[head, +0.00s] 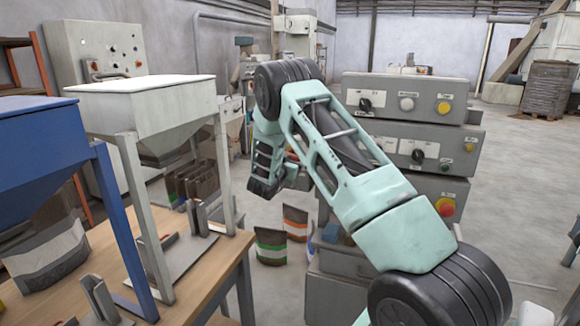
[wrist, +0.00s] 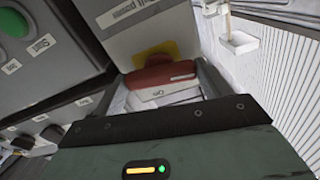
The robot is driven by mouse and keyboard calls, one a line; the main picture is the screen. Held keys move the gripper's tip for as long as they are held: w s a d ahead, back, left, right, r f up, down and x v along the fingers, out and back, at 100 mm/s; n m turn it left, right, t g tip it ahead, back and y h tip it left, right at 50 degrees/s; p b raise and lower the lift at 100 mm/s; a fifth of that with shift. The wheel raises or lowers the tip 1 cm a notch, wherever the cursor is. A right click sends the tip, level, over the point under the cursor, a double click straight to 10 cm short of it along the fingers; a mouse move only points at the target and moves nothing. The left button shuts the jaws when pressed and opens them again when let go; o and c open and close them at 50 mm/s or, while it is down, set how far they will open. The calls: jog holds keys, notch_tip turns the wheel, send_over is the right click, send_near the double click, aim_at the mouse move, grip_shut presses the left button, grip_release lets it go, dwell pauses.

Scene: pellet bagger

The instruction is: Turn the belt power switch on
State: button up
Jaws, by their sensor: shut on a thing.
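A red switch handle (wrist: 165,78) on a yellow plate (wrist: 172,50) shows in the wrist view, on a grey box face. A white label above it is upside down and seems to end in "power". A small label reading "On" (wrist: 158,94) is just below the handle. My gripper (wrist: 165,86) is shut on the red handle. In the head view my arm hides the gripper and the handle.
A green button (wrist: 12,22) with labels is on a grey panel at left in the wrist view. In the head view, stacked grey control boxes (head: 405,100) with knobs stand behind my arm. A white hopper (head: 150,100) and wooden table (head: 205,275) are at left. Bags (head: 270,245) stand on the floor.

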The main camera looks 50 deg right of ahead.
jog(key=m+b, duration=1.6)
jog(key=b, duration=1)
jog(key=shift+f, duration=0.2)
jog(key=o, duration=1)
jog(key=shift+r, duration=0.15)
jog(key=shift+a, duration=0.1)
jog(key=v, duration=1.7)
jog(key=shift+s+a+b, duration=0.15)
jog(key=shift+b, duration=0.25)
